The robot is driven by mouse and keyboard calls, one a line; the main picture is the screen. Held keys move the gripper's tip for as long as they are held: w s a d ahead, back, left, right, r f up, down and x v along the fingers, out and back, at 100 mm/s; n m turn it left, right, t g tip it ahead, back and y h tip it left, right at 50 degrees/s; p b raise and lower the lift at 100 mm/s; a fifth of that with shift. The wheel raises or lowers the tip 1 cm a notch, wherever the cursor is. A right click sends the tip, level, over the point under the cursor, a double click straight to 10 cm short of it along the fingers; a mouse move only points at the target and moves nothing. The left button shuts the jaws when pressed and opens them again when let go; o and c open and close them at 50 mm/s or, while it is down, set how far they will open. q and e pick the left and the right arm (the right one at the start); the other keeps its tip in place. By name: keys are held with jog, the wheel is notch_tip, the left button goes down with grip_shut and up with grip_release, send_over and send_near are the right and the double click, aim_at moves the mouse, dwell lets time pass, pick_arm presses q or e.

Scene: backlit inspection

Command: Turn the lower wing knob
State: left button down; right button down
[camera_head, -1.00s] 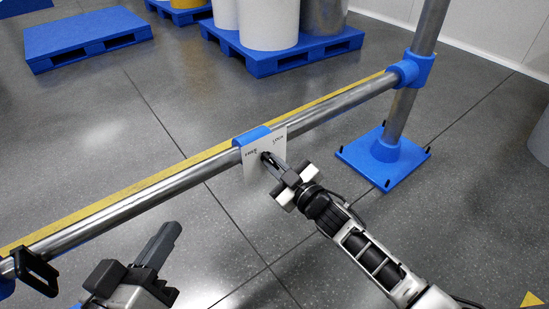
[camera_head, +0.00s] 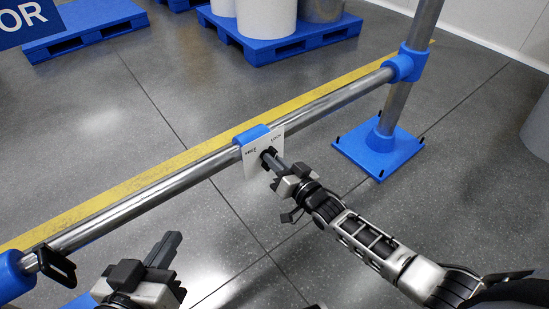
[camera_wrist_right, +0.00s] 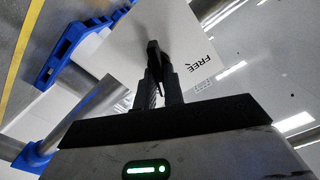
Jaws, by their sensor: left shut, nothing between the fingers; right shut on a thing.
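A white plate (camera_head: 251,161) marked FREE and LOCK hangs from a blue clamp on the metal rail. The dark wing knob (camera_wrist_right: 153,50) is on its face; in the right wrist view it sits between my fingertips. My right gripper (camera_head: 270,157) is shut on the knob and hides much of it in the head view. The word FREE on the plate (camera_wrist_right: 165,30) is readable right of the fingers; LOCK is out of that view. My left gripper (camera_head: 171,240) is shut and empty at the lower left, apart from the rail.
The metal rail (camera_head: 330,105) runs from lower left to a post with a blue base plate (camera_head: 378,150). A black bracket (camera_head: 55,264) sits on its left end. Blue pallets (camera_head: 285,45) with drums stand behind. The floor in front is mostly clear.

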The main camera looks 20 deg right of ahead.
pick_arm(q)
jog(key=shift+s+f, duration=0.15)
jog(key=shift+f, duration=0.05)
pick_arm(e)
jog(key=shift+f+m, duration=0.1)
jog(key=shift+m, duration=1.6)
jog(key=c, duration=1.5)
grip_release()
pick_arm(q)
jog(key=shift+r, duration=0.1)
pick_arm(e)
jog(key=shift+s+d, duration=0.1)
